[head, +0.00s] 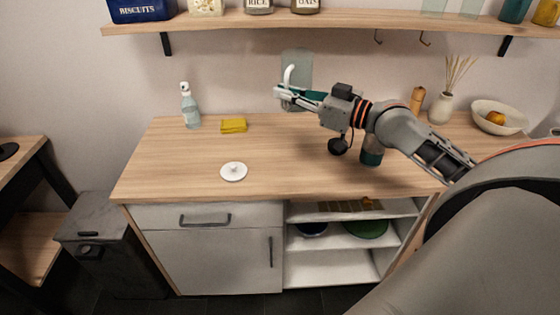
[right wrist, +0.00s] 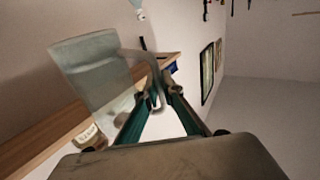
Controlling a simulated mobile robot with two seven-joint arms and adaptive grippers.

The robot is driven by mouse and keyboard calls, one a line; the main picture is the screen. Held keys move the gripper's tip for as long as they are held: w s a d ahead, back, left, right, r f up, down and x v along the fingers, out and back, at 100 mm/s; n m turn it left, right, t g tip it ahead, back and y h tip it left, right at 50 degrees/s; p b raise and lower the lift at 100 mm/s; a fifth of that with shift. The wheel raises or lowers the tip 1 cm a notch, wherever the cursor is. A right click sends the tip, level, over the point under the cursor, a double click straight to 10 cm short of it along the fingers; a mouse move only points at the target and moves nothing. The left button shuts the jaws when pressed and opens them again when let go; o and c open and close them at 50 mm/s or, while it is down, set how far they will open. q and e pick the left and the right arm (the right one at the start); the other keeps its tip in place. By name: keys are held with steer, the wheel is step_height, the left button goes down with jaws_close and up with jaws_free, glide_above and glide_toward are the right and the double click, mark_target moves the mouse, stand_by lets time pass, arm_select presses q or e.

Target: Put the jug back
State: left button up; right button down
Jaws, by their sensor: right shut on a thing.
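The jug (head: 303,66) is a clear, greyish vessel with a pale handle, seen against the back wall above the counter's rear edge. My right gripper (head: 284,93) reaches in from the right and is shut on the jug's handle. In the right wrist view the jug (right wrist: 88,72) is tilted in the picture at left, and its curved handle (right wrist: 152,68) runs down between the fingers (right wrist: 160,98). A white round lid with a knob (head: 233,172) lies on the counter, apart from the jug. My left gripper is out of view.
The wooden counter (head: 290,170) is mostly clear at centre. A spray bottle (head: 190,107) and yellow sponge (head: 233,126) stand at back left. A dark teal container (head: 371,152) is partly behind my arm. The wall shelf (head: 340,18) carries tins and glasses, with hooks underneath.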

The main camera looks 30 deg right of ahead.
steer(key=shift+w+r, duration=0.1)
step_height(320, 180, down, 19)
steer(key=b, duration=0.8)
steer(key=shift+f, duration=0.2)
steer(key=shift+f+b, duration=0.25)
steer(key=shift+b, duration=0.1)
steer(key=shift+r, duration=0.1)
steer(key=shift+f, duration=0.2)
steer(key=c, duration=2.6)
jaws_free()
steer(key=shift+f, duration=0.15)
steer(key=o, duration=0.4)
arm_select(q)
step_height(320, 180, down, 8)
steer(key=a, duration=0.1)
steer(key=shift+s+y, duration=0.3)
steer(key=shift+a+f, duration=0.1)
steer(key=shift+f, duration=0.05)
